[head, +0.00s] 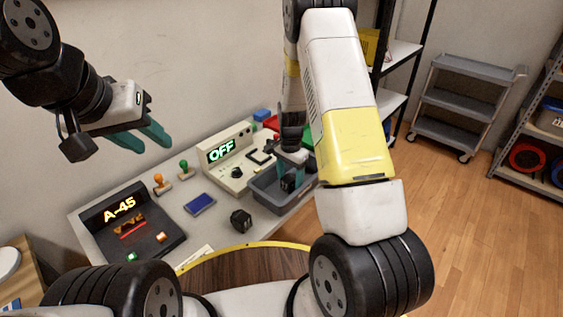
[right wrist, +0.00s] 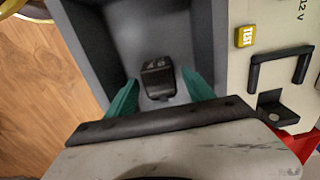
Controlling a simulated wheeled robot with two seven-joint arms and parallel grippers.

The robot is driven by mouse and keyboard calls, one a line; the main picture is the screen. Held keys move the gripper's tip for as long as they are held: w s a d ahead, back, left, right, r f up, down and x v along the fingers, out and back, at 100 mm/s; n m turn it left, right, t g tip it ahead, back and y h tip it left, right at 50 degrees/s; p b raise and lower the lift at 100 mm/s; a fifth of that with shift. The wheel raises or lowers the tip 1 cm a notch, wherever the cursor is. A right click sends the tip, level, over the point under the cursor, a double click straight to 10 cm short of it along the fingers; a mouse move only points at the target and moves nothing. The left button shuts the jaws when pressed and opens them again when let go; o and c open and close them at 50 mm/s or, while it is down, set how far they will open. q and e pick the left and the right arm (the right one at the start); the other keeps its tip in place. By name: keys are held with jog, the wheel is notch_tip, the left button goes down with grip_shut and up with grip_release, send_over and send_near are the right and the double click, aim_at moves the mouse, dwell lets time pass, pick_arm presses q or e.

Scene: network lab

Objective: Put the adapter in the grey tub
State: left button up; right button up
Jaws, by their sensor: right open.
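The grey tub (head: 266,194) stands at the right end of the table and also fills the upper part of the right wrist view (right wrist: 205,45). A black adapter (right wrist: 158,78) lies on the tub's floor; it also shows in the head view (head: 288,183). My right gripper (right wrist: 160,95) points down into the tub, open, its teal fingers apart on either side of the adapter with visible gaps. My left gripper (head: 154,132) is raised over the table's left side, empty, with its fingers apart.
A similar black block (head: 241,221) stands on the table left of the tub. The OFF-display unit (head: 226,155) is behind the tub. An A-45 panel (head: 130,225), a blue box (head: 200,204) and two stamps (head: 161,182) are to the left.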

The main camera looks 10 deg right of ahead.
notch_tip(320, 180, up, 12)
jog(key=f, duration=0.1)
notch_tip(320, 180, up, 11)
jog(key=n+t+y, duration=0.1)
jog(key=n+t, duration=0.1)
send_over(290, 177)
jog(key=s, duration=0.4)
jog(key=s+a+r+n+t, duration=0.1)
jog(key=s+r+n+t, duration=0.1)
jog(key=s+r+n, duration=0.2)
jog(key=s+a+r+n+t+y, duration=0.1)
jog(key=s+r+n+t, duration=0.1)
jog(key=s+r+n, duration=0.3)
jog(key=s+r, duration=0.4)
jog(key=s, duration=0.7)
jog(key=shift+r, duration=0.35)
